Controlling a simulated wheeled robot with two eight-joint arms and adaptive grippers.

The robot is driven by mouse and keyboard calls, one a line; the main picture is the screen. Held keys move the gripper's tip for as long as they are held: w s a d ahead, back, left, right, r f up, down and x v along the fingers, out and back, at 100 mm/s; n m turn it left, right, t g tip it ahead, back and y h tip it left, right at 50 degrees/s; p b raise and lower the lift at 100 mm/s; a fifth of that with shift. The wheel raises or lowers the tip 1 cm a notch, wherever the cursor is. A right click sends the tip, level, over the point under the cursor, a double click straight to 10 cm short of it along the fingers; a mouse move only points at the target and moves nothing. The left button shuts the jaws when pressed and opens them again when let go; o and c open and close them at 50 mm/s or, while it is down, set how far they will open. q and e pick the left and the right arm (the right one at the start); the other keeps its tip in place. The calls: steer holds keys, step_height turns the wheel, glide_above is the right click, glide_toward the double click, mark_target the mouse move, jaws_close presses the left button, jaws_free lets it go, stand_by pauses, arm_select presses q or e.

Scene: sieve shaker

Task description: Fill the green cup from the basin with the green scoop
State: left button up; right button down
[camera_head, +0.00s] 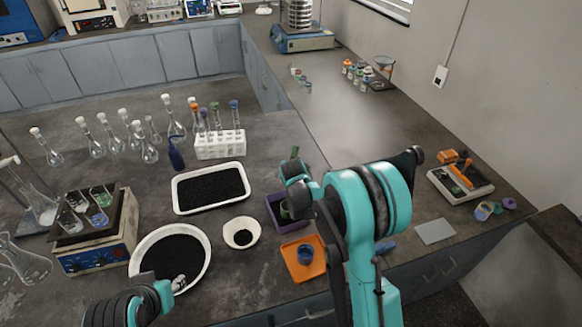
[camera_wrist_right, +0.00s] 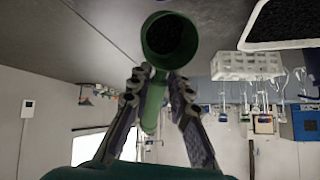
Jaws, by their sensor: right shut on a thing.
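My right gripper (camera_wrist_right: 155,88) is shut on the handle of the green scoop (camera_wrist_right: 150,120). The scoop's round bowl looks dark inside in the wrist view; I cannot tell whether that is material or shadow. In the head view, my right arm hides most of the gripper, and a bit of green shows by its end. A green cup (camera_head: 286,211) appears to stand in the purple tray (camera_head: 271,204), partly hidden by my right arm. The white round basin (camera_head: 136,263) holds black material. My left gripper (camera_head: 180,283) is at the basin's near rim; its opening is unclear.
A white rectangular tray (camera_head: 176,203) of black material lies behind the basin. Flasks and a white rack (camera_head: 220,148) stand behind.

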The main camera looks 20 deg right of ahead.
steer(key=shift+w+r+g, duration=0.1)
steer(key=shift+w+g, duration=0.1)
steer(key=shift+g, duration=0.1)
steer(key=shift+f, duration=0.2)
steer(key=shift+w+d+r+g+y+p, duration=0.25)
steer(key=shift+g+y+p, duration=0.25)
steer(key=shift+g+p, duration=0.2)
steer(key=shift+w+d+f+g+y+p, duration=0.15)
steer(key=shift+w+g+y+p, duration=0.15)
steer(key=shift+g, duration=0.3)
steer(key=shift+w+d+f+g, duration=0.1)
steer(key=shift+w+f+g, duration=0.05)
steer(key=shift+g, duration=0.35)
steer(key=shift+w+f+g+y, duration=0.1)
steer(key=shift+f+g+y, duration=0.2)
steer(key=shift+g+y, duration=0.1)
steer(key=shift+r, duration=0.1)
steer(key=shift+m, duration=0.3)
